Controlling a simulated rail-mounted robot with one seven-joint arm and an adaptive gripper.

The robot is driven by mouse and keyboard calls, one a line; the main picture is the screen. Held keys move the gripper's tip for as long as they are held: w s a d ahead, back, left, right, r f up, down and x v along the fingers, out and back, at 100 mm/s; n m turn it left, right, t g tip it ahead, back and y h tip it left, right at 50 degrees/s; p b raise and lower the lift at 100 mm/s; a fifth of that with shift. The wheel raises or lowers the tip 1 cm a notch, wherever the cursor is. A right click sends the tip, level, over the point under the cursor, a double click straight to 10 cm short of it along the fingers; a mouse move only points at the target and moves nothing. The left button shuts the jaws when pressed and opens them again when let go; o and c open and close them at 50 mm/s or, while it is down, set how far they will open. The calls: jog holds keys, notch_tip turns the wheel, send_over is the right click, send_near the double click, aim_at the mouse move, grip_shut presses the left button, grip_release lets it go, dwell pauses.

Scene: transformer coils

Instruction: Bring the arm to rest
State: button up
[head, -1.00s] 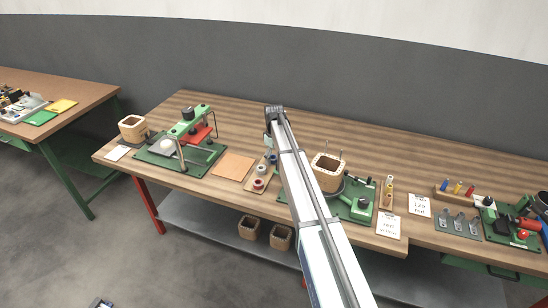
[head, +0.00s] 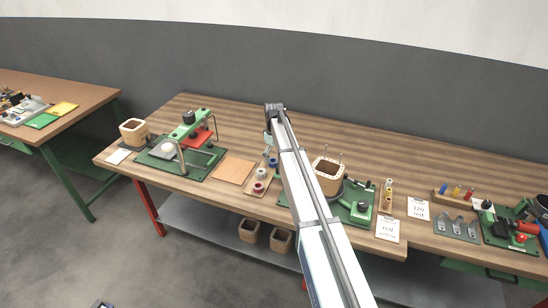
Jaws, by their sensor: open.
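My arm (head: 307,200) reaches up from the bottom edge, right of centre, over the front of the wooden bench (head: 330,134). Its pale links end at a dark joint (head: 274,108) above the middle of the bench. A short grey part hangs just left of and below that joint. My gripper's jaws cannot be made out; the arm hides what lies behind it. I see nothing carried by the arm.
A spool rack (head: 251,185) is left of the arm. The bench's back strip is clear.

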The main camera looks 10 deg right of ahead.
jog(key=shift+r+p, duration=0.3)
jog(key=shift+r, duration=0.75)
